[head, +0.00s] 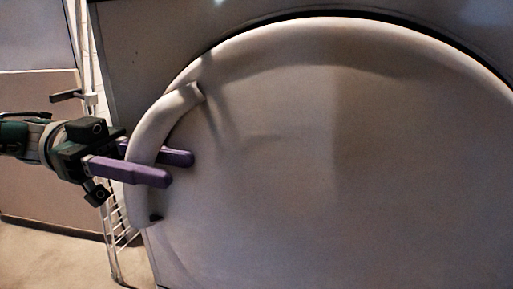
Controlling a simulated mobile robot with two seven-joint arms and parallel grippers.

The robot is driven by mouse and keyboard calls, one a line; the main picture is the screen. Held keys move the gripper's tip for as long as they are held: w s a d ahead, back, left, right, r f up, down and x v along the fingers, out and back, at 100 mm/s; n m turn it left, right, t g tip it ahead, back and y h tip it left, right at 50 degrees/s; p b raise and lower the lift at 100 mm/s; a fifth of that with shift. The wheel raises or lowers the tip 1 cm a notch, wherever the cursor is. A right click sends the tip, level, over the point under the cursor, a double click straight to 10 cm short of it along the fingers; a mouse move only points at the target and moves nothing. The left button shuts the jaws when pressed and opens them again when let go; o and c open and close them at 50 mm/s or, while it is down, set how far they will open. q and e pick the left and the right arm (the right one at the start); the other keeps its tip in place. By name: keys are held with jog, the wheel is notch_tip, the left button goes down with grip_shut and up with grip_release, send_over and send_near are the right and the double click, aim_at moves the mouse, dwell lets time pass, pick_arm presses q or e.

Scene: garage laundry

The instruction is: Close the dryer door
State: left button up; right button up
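The dryer door (340,170) is a large round pale panel that fills the middle and right of the head view. It lies close to the dryer front, with a dark gap or shadow along its upper rim; I cannot tell whether it is fully shut. A curved handle (158,122) arches along its left edge. My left gripper (181,168) comes in from the left, with two purple fingers apart. One finger passes in front of the handle and the other behind it. I cannot tell whether they press on it. My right gripper is not in view.
The dryer body (135,45) shows as a grey front around the door. A white wire rack (108,215) stands at the left, beside the dryer. Pale floor (50,260) is open at the lower left.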

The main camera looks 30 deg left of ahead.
pick_arm(q)
jog(key=b+v, duration=0.3)
jog(key=v, duration=0.6)
jog(key=shift+a, duration=0.15)
jog(key=shift+s, duration=0.1)
